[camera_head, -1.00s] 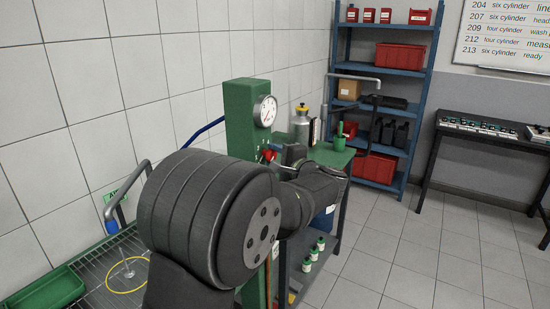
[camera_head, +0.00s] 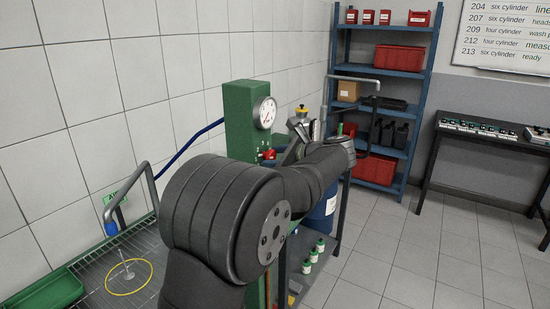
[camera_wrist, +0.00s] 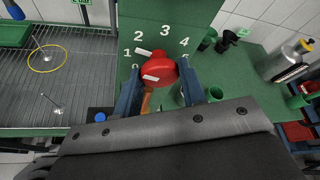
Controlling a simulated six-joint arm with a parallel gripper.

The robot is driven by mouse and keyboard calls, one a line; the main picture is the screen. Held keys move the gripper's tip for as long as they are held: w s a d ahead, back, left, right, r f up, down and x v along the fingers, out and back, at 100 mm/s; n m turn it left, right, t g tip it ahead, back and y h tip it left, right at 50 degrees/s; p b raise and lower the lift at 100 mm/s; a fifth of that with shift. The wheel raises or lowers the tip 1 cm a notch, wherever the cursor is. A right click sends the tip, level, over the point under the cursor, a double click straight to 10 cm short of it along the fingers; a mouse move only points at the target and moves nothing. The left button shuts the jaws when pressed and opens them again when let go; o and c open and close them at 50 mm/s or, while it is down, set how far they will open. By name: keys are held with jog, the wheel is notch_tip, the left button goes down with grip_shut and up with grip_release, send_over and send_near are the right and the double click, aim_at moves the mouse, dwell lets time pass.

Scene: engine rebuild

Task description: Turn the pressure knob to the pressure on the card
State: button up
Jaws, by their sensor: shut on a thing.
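The red pressure knob (camera_wrist: 158,70) sits on a green panel (camera_wrist: 178,12) marked 1 to 4 in the wrist view. A white mark on the knob lies near the 2. My gripper (camera_wrist: 161,66) is shut on the knob, with one dark finger on each side of it. In the head view the knob (camera_head: 268,155) shows as a small red patch on the green column (camera_head: 240,125), below the round white gauge (camera_head: 265,113). My gripper (camera_head: 284,155) is partly hidden by my arm there. The gauge reading is too small to tell. I cannot make out the card.
A metal bottle with a yellow cap (camera_wrist: 295,58) stands on the green bench to the right. A wire grid bench (camera_head: 95,280) with a yellow ring (camera_head: 130,277) is at the left. Blue shelves (camera_head: 383,70) stand behind.

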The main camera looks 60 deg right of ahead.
jog(key=m+y, duration=0.2)
jog(key=m, duration=0.1)
jog(key=shift+d, duration=0.15)
jog(key=shift+m+y, duration=0.3)
dwell(0.5)
jog(key=o, duration=1)
jog(key=v, duration=1.7)
jog(key=shift+s+r, duration=0.1)
jog(key=shift+r, duration=0.25)
